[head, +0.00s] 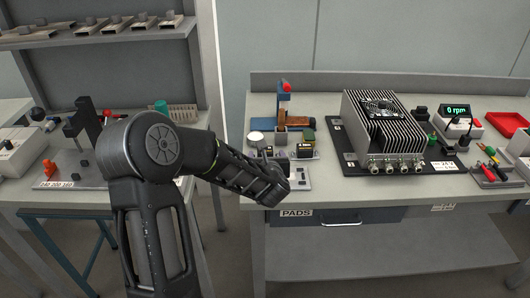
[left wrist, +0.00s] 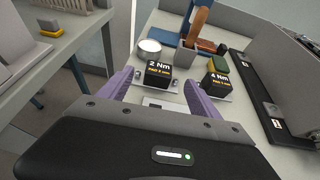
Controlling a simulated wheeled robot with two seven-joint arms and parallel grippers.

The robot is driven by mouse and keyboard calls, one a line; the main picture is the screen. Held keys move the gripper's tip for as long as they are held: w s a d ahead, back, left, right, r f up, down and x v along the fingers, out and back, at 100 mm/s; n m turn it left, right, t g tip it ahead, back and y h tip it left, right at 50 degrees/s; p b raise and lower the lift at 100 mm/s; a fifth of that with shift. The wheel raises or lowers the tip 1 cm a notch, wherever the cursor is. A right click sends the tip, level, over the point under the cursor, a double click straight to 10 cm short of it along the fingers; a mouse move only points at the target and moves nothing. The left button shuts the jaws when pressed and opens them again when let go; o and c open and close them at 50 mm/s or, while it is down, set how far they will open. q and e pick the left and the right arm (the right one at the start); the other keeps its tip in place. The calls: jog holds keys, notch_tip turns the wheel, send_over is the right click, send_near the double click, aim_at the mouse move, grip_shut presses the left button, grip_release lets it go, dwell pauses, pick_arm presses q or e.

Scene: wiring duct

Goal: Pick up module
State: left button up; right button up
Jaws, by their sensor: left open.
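Two small dark blocks with printed labels stand on a light plate near the bench's front. The "2 Nm" block (left wrist: 158,75) is seen between my purple fingertips; the "4 Nm" block (left wrist: 215,82) stands to its right and also shows in the head view (head: 305,149). My left gripper (left wrist: 159,87) is open, its fingers on either side of the "2 Nm" block in the picture. I cannot tell whether they touch it or how deep they reach. In the head view the forearm hides most of the gripper. My right gripper is not in view.
A white round pot (left wrist: 149,48) and a grey holder (left wrist: 187,54) with a brown-handled tool stand just behind the blocks. A large finned unit (head: 385,125) on a black mat is to the right. A drawer labelled "PADS" (head: 297,213) is below the bench front.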

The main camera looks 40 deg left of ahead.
pick_arm(q)
jog(key=shift+p+x, duration=0.3)
jog(key=shift+x, duration=1.15)
jog(key=shift+w+a+f, duration=0.1)
jog(key=p+x, duration=0.2)
jog(key=x, duration=0.2)
jog(key=shift+w+a+f, duration=0.25)
grip_shut()
